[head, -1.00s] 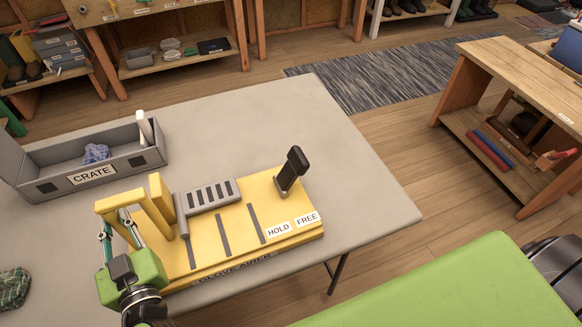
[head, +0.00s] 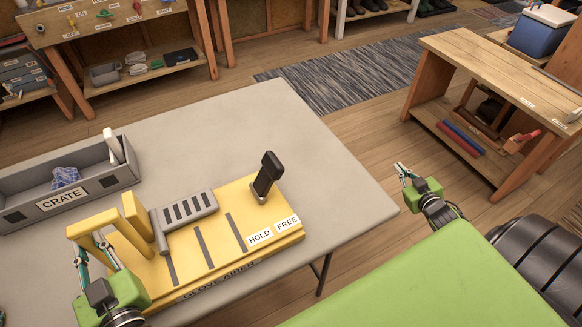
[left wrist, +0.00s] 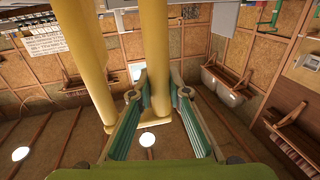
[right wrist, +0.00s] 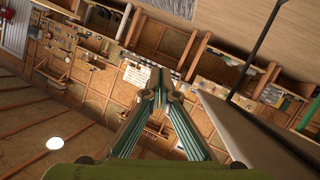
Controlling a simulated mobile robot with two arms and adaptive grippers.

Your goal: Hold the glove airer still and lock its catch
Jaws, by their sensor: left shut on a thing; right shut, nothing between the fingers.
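The yellow glove airer (head: 185,262) lies on the grey table, with a grey slotted bar (head: 187,210) and dark grooves on top. Its catch, a black lever (head: 266,176), stands tilted near the right end, behind the HOLD (head: 260,238) and FREE (head: 287,222) labels. I cannot tell which label it is set to. My left gripper (head: 92,245) is shut on the yellow handle (head: 92,222) at the airer's left end; the left wrist view shows the handle (left wrist: 155,60) at its fingers. My right gripper (head: 402,170) is shut and empty, beyond the table's right edge, apart from the lever.
A grey crate (head: 105,181) with a blue crumpled item and a white object stands at the table's back left. A green surface (head: 430,280) fills the front right. A wooden bench (head: 480,65) stands at the right. The table behind the airer is clear.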

